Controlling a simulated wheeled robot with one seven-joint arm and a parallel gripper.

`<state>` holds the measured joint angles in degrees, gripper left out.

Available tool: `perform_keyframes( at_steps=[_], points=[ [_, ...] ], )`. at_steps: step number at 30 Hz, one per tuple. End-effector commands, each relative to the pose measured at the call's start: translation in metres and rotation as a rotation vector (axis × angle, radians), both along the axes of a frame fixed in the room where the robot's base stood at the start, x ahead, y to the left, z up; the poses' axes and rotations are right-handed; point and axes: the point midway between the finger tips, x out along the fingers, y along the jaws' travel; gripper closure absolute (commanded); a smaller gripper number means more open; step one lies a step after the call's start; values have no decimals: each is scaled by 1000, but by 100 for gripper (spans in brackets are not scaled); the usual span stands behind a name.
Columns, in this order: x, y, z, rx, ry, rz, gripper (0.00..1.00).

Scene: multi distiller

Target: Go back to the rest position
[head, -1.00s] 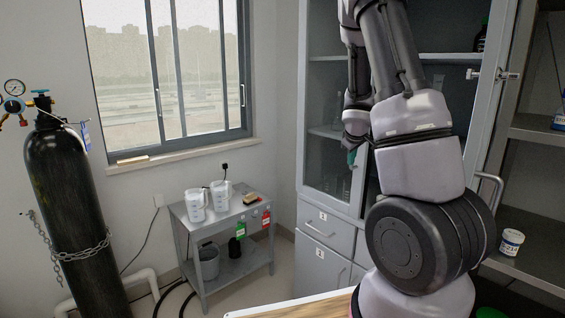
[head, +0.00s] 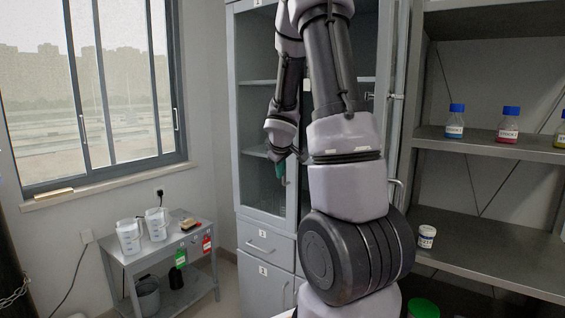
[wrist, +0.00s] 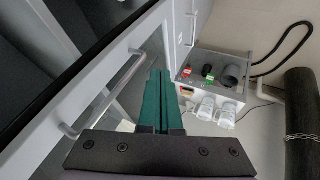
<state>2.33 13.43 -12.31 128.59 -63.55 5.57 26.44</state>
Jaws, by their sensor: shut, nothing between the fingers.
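My gripper (wrist: 156,85) shows in the wrist view as two long green fingers lying together, shut with nothing between them. In the head view the gripper (head: 281,172) hangs small and partly hidden at the end of my folded arm, in front of the glass-fronted cabinet (head: 256,228). My arm rises upright through the middle of the head view and covers part of that cabinet. In the wrist view a cabinet handle (wrist: 106,92) lies to the left of the fingers; I cannot tell how far apart they are.
A small grey cart (head: 163,255) with two white jugs stands under the window at the left; it also shows in the wrist view (wrist: 239,98). Open shelves (head: 490,151) with capped bottles stand at the right. A black cylinder (wrist: 303,120) is at the wrist view's right edge.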

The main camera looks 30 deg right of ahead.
Motion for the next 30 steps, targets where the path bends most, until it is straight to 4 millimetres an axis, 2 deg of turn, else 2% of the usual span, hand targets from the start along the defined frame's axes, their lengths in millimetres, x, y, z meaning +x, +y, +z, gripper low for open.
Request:
perform_keyframes(
  at_steps=[12,23,26,30],
  points=[
    [-29,6,40,-3,-2,-1,100],
    [-35,10,49,-1,-1,-2,100],
    [-44,15,63,16,-18,-39,100],
    [-77,37,101,93,-64,-158,100]
  ],
)
